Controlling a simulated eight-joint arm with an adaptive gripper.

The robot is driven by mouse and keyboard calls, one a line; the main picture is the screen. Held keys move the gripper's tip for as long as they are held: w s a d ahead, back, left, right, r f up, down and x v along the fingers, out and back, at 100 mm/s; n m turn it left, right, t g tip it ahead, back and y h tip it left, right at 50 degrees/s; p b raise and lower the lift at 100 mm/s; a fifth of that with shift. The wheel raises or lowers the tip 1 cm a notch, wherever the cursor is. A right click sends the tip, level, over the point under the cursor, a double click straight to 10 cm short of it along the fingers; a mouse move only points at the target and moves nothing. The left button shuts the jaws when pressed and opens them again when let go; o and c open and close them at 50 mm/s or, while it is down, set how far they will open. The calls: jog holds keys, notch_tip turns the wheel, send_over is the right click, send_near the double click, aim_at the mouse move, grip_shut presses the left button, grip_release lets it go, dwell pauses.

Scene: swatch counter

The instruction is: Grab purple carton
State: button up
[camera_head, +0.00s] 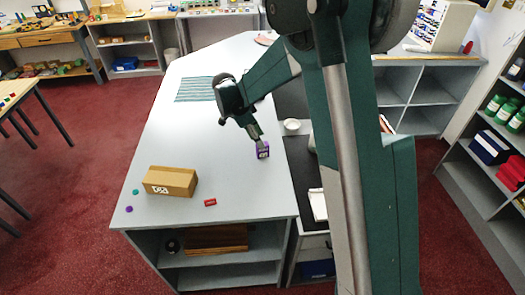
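The purple carton (263,152) is a small box with a pale label on its front, standing on the grey counter (180,130) near its right edge. My gripper (258,143) points down at the carton from above and slightly left. Its tips are at the carton's top, and I cannot tell whether they touch it. The fingers are too small here to show whether they are open or shut.
A brown cardboard box (170,181), a small red item (210,202) and teal and purple discs (129,209) lie at the counter's front. A striped cloth (196,89) lies farther back. A white bowl (292,125) is right of the carton. The counter's middle is clear.

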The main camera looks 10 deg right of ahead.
jog(key=shift+f, duration=0.1)
jog(key=shift+s+x, duration=0.2)
jog(key=shift+x, duration=2.35)
jog(key=shift+d, duration=0.1)
jog(key=shift+c, duration=0.3)
jog(key=c, duration=1)
